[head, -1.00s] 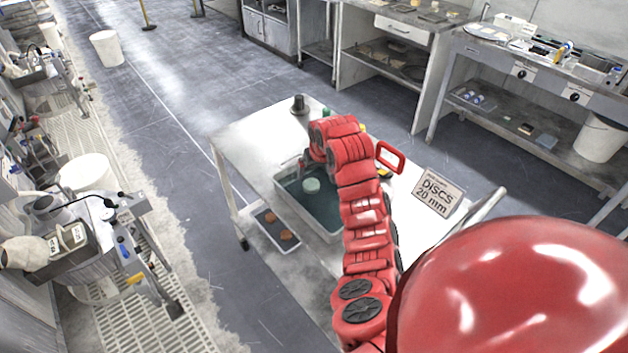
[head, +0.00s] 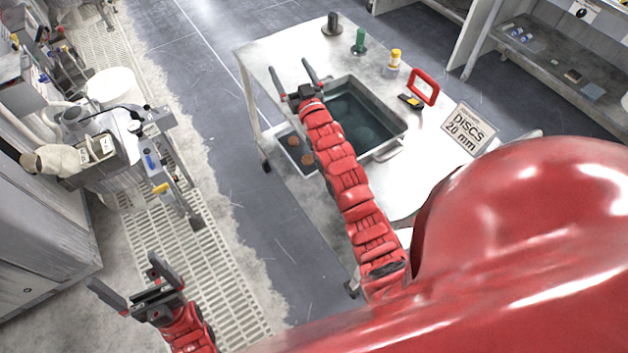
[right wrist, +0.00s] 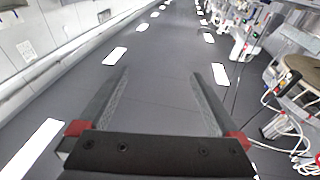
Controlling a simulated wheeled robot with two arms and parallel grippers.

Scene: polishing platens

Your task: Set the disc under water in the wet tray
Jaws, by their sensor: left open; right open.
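The wet tray (head: 392,134) is a grey metal basin with dark teal water, set in the white table. A faint paler patch shows under the water near its middle; I cannot tell clearly whether it is the disc. My right gripper (head: 289,66) is open and empty at the tray's left far corner, its arm passing along the tray's left side. In the right wrist view the open fingers (right wrist: 160,72) have nothing between them. My left gripper (head: 122,270) is open and empty at the lower left, over the floor grating, far from the tray.
A machine (head: 110,140) stands left.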

